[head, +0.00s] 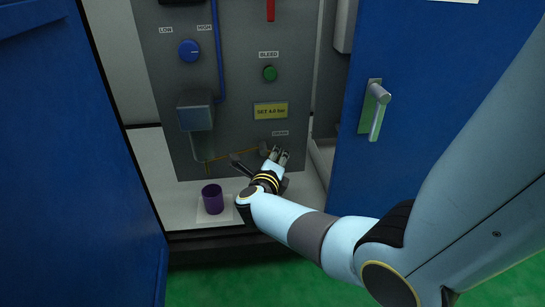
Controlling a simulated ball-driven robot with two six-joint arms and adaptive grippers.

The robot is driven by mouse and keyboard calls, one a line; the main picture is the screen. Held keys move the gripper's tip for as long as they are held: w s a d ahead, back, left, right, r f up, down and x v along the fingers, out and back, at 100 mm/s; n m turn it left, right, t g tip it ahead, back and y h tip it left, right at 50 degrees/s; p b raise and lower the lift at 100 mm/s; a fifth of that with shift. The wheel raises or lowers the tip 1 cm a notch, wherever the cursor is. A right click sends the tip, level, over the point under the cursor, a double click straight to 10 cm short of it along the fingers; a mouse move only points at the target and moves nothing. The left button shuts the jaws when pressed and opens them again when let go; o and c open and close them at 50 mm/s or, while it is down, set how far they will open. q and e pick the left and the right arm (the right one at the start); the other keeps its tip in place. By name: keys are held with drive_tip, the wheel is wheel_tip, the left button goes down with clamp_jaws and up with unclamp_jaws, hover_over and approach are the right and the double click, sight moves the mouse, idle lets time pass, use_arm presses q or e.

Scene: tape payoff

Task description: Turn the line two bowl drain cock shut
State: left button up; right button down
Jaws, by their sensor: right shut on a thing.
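The grey filter unit (196,116) is on the grey panel at the left, with a brass drain pipe (222,157) running to the right below it. My right gripper (277,153) is at the right end of this pipe, under a small white label (280,133). It is shut on the drain cock, which is mostly hidden by the fingers, so the angle of its handle cannot be told. A purple cup (212,199) stands upright on a white pad on the cabinet floor, left of the gripper. My left gripper is out of view.
Blue cabinet doors stand at the left (75,160) and right (430,75); the right one has a metal handle (375,112). A blue knob (189,50), a green button (270,73) and a yellow plate (270,111) are on the panel. A cabinet sill is in front.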

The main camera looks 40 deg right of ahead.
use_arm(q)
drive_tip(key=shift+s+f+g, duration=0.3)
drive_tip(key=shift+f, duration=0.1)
use_arm(e)
drive_tip(key=shift+w+a+f+m+t+y, duration=0.4)
drive_tip(key=shift+m+y, duration=0.55)
drive_tip(key=shift+m, duration=0.6)
drive_tip(key=shift+w+a+f+m+t+y, duration=0.15)
drive_tip(key=shift+a+f+m+y, duration=0.2)
drive_tip(key=shift+a+m+y, duration=0.8)
drive_tip(key=shift+w+f+m+t+y, duration=0.35)
drive_tip(key=shift+m+y, duration=0.35)
drive_tip(key=shift+m, duration=1.2)
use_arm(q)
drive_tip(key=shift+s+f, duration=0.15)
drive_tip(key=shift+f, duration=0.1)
use_arm(e)
drive_tip(key=c, duration=1.3)
unclamp_jaws()
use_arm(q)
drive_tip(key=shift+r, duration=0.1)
use_arm(e)
drive_tip(key=v, duration=1.2)
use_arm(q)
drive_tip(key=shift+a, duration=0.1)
